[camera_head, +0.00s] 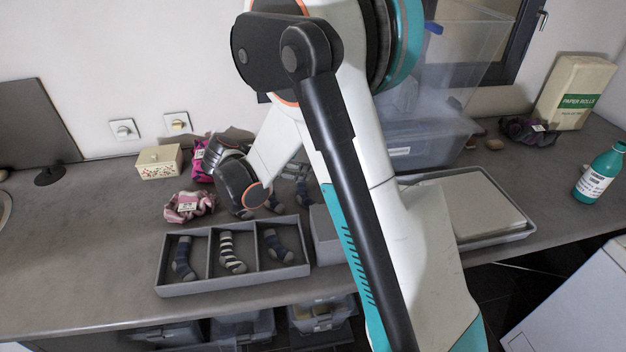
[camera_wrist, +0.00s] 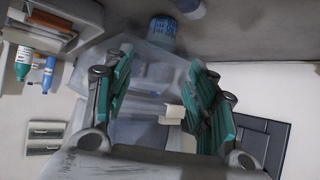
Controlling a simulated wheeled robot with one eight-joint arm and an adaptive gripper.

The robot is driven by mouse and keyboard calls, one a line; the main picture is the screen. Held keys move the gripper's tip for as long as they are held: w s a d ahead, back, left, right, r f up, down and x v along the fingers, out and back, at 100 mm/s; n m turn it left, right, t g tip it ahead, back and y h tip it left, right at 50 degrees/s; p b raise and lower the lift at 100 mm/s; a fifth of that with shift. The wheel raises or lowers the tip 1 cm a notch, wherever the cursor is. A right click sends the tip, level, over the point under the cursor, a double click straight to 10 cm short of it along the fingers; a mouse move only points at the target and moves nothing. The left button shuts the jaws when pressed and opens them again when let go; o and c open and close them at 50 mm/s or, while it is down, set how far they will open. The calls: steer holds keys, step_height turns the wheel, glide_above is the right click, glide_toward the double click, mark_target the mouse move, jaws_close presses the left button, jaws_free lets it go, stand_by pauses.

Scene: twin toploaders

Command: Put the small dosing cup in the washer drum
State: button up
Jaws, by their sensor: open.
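My gripper (camera_wrist: 160,64) shows in the wrist view with its two green-padded fingers spread wide apart, and I see nothing held between them. In the head view my arm crosses the middle and hides most of my gripper. I cannot make out the small dosing cup for certain in either view. A small pale object (camera_wrist: 171,114) shows between the fingers in the wrist view, too unclear to name. A white appliance (camera_head: 580,306) stands at the lower right of the head view. No drum opening is visible.
A grey divided tray (camera_head: 170,290) holds socks on the counter. A floral box (camera_head: 158,162), a pink cloth (camera_head: 188,206), clear bins (camera_head: 415,150), a pale slab in a grey tray (camera_head: 475,207), a teal bottle (camera_head: 600,174) and a paper rolls box (camera_head: 575,92) stand around. The counter's left front is bare.

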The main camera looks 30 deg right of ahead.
steer(key=b+x, duration=0.1)
steer(key=x, duration=0.6)
steer(key=shift+d+f+b, duration=0.15)
steer(key=shift+f+b, duration=0.05)
steer(key=shift+b, duration=0.15)
steer(key=shift+b+x, duration=1.15)
steer(key=shift+x, duration=1.85)
steer(key=shift+w+r, duration=0.1)
steer(key=shift+r, duration=0.1)
steer(key=c, duration=0.8)
steer(key=shift+o, duration=0.2)
steer(key=shift+w+a+r+p, duration=0.1)
steer(key=shift+a+r+p, duration=0.15)
steer(key=shift+r+p, duration=0.2)
step_height(320, 180, up, 7)
steer(key=p, duration=0.3)
steer(key=w+a+p, duration=0.1)
steer(key=w+a, duration=0.2)
steer(key=a, duration=0.6)
steer(key=w+a+p, duration=0.2)
steer(key=a, duration=0.8)
steer(key=s+r+n+t+y+b, duration=0.2)
steer(key=s+r+n+t+y, duration=0.5)
steer(key=s+n, duration=0.35)
steer(key=s+f+n+y, duration=0.3)
steer(key=s+f+n, duration=0.1)
steer(key=s+f, duration=0.1)
steer(key=shift+d+f+t+y, duration=0.25)
steer(key=shift+d+t+y, duration=0.05)
steer(key=shift+d+t, duration=0.1)
